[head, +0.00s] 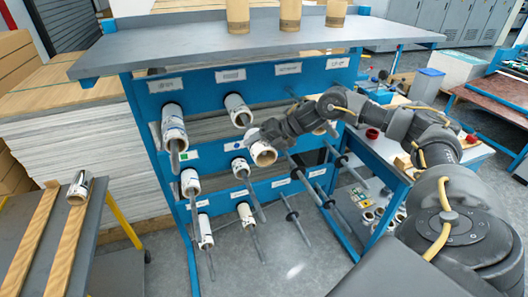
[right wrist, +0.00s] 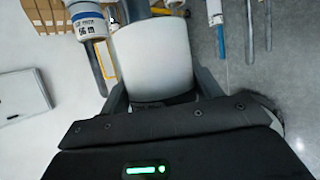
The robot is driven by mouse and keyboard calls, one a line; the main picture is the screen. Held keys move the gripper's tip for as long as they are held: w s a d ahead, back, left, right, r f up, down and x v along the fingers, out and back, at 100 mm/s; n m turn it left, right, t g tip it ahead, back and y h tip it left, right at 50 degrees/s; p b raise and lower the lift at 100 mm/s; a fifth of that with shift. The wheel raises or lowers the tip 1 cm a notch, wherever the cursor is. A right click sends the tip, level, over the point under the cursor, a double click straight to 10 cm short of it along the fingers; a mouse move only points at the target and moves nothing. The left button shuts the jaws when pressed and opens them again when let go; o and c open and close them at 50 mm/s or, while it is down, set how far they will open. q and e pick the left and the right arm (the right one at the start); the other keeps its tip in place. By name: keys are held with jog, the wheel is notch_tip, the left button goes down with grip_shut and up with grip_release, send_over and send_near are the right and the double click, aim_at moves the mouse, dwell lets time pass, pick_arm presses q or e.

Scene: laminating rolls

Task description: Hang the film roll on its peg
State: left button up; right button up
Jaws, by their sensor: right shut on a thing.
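The film roll (head: 263,154) is white with a brown core, and its open end faces the head camera. My right gripper (head: 254,144) is shut on it, in front of the blue rack (head: 215,78). In the right wrist view the roll (right wrist: 152,62) sits between the two fingers of the gripper (right wrist: 157,88). The rack has rows of grey pegs; bare ones, such as this peg (head: 297,219), show at the lower right. The head view does not show clearly whether a peg is inside the held roll. My left gripper is not in view.
Several pegs carry rolls, including one at the upper left (head: 173,126) and one at upper middle (head: 237,109). In the right wrist view a labelled roll (right wrist: 89,25) hangs close to the held roll's left. Brown rolls (head: 290,15) stand on the rack's top shelf.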

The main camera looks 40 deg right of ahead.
aim_at(249, 125)
jog(key=w+d, duration=0.1)
jog(key=w, duration=0.2)
jog(key=w+d, duration=0.1)
jog(key=w, duration=0.2)
jog(key=w+d, duration=0.1)
jog(key=w, duration=0.3)
jog(key=shift+w+d, duration=0.1)
jog(key=shift+d, duration=0.15)
jog(key=shift+w+d, duration=0.2)
jog(key=shift+w, duration=0.35)
jog(key=shift+w+d, duration=0.15)
jog(key=shift+w, duration=0.35)
jog(key=o, duration=1.1)
jog(key=shift+s+d+b, duration=0.1)
jog(key=shift+b, duration=0.25)
